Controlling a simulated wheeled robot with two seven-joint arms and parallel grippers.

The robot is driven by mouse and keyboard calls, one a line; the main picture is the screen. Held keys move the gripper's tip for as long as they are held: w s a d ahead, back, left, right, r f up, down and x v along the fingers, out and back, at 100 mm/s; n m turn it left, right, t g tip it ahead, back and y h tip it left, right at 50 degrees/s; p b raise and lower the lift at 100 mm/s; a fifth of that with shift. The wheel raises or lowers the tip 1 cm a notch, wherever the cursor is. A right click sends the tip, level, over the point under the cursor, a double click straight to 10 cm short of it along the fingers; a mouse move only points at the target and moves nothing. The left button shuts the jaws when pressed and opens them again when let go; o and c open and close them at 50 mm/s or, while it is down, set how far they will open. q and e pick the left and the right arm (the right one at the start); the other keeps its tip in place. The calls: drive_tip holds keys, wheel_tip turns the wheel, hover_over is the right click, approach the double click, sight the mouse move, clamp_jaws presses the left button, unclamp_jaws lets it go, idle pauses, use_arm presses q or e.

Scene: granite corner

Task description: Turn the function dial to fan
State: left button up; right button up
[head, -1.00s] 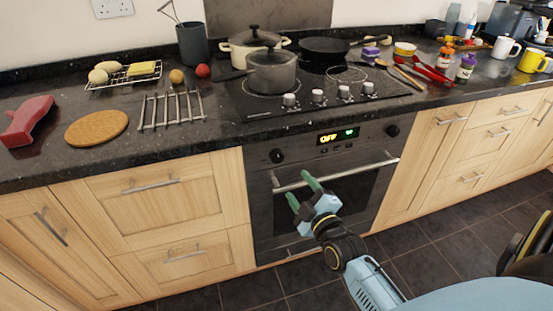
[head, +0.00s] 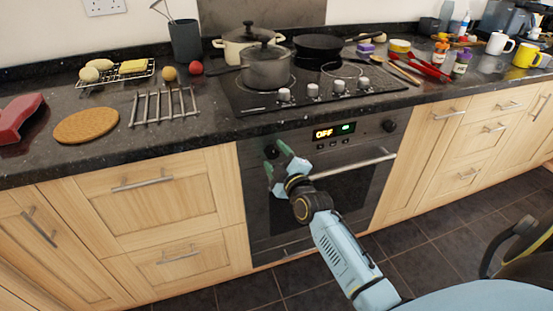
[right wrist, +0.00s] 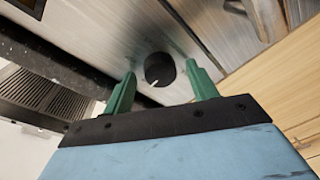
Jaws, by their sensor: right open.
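The oven (head: 340,190) is set under the dark counter, with a display (head: 333,131) that reads "OFF" in yellow beside a green readout. A round black dial (head: 271,152) sits at the left end of its panel, and another dark dial (head: 389,126) at the right end. My right gripper (head: 277,158) is at the left dial, with its green fingers open. In the right wrist view the black dial (right wrist: 159,68), with a white pointer mark, lies between and just beyond the open fingertips (right wrist: 163,80). I cannot tell whether the fingers touch it. My left gripper is not in view.
The oven handle (head: 350,163) runs below the panel, close to my right arm. The hob above carries a grey pot (head: 265,68), a dark pan (head: 320,45) and several control knobs (head: 313,90). A metal rack (head: 163,106) lies on the counter to the left.

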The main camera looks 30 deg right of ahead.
drive_tip(key=shift+c, duration=0.5)
drive_tip(key=c, duration=0.9)
